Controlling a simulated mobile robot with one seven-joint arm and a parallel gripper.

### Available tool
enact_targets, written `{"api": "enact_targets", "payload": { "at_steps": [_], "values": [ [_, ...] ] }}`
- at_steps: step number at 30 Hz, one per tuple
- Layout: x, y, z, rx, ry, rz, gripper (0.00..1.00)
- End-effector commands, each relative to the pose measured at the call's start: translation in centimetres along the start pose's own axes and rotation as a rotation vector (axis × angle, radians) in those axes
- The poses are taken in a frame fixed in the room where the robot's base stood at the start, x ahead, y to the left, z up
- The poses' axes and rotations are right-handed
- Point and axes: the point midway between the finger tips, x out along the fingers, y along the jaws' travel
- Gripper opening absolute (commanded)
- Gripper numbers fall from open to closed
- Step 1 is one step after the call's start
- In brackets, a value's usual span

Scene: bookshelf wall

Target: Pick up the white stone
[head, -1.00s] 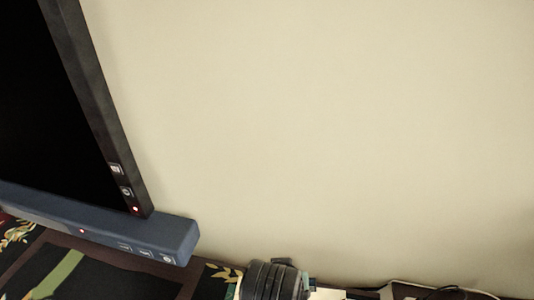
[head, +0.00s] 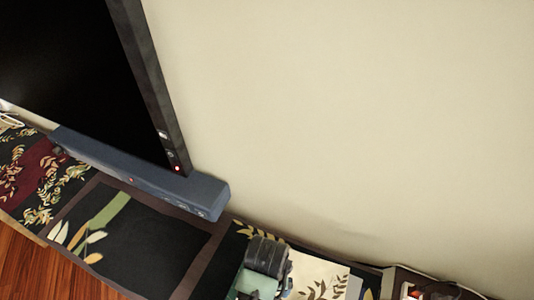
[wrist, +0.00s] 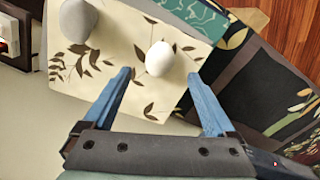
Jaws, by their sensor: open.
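The white stone (wrist: 160,58), smooth and egg-shaped, lies on a cream leaf-patterned surface in the wrist view. My gripper (wrist: 159,75) has its two blue fingers spread wide and empty. In the picture, the stone lies between and slightly beyond the fingertips; whether they are level with it in height I cannot tell. A larger grey stone (wrist: 78,20) lies on the same surface to the upper left, outside the fingers. Neither stone can be made out in the head view.
The cream surface (head: 333,270) shows at the bottom of the head view. A black screen (head: 75,75) stands on the left, with a blue-grey bar (head: 150,178) below it. A plain wall (head: 350,110) rises behind. A dark patterned panel (wrist: 270,90) lies right of the stones.

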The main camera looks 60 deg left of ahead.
Motion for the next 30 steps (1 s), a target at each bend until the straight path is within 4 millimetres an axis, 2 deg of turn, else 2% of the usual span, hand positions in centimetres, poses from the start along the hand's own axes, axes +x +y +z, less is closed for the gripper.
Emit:
{"api": "enact_targets", "payload": {
  "at_steps": [5, 15, 24, 30],
  "values": [
    [1.0, 0.0, 0.1, 0.001, -0.002, -0.001, 0.91],
    [5.2, 0.0, 0.3, 0.002, 0.000, 0.000, 0.91],
    [5.6, 0.0, 0.2, 0.002, 0.002, 0.001, 0.91],
    [5.6, 0.0, 0.2, 0.001, 0.002, 0.001, 0.55]
  ]
}}
